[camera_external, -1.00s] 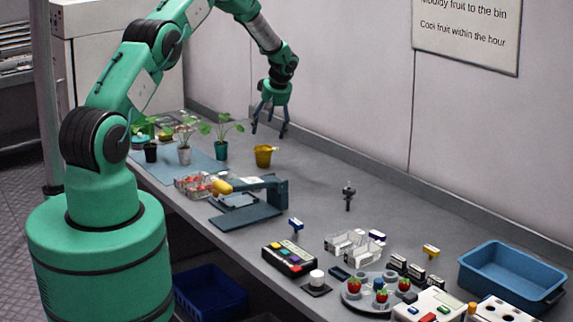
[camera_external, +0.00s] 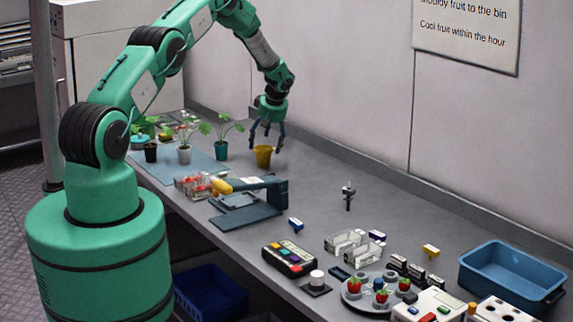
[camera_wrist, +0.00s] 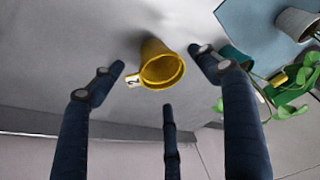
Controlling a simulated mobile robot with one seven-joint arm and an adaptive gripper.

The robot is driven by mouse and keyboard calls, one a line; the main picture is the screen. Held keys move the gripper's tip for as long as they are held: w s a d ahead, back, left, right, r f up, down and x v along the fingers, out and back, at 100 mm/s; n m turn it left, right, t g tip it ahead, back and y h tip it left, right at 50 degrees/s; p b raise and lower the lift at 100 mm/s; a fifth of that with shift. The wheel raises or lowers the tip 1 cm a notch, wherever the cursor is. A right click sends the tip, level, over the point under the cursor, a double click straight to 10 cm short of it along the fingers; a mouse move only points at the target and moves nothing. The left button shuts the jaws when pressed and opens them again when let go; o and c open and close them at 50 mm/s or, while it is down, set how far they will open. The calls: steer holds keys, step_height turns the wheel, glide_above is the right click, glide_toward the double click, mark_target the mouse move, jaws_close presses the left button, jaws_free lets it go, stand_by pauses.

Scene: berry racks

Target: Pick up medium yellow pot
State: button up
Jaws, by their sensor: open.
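The yellow pot (camera_external: 263,157) stands upright on the grey bench, right of the potted plants. In the wrist view the yellow pot (camera_wrist: 160,66) shows its open, empty-looking mouth, with a small pale tag on its rim. My gripper (camera_external: 267,141) is just above the pot, pointing down, its dark fingers spread on either side of the pot's top. In the wrist view my gripper (camera_wrist: 163,75) has two fingers left and right of the pot and a third below it. The fingers look apart from the pot, and nothing is held.
A teal pot with a plant (camera_external: 221,150) stands close on the left, with a grey pot (camera_external: 184,155) beyond. A dark sealing device (camera_external: 262,200) stands in front. The wall runs behind the pot.

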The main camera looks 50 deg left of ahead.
mark_target(266, 157)
steer(key=shift+p+x, duration=0.7)
steer(key=shift+x, duration=1.85)
steer(key=shift+a, duration=0.15)
steer(key=c, duration=0.9)
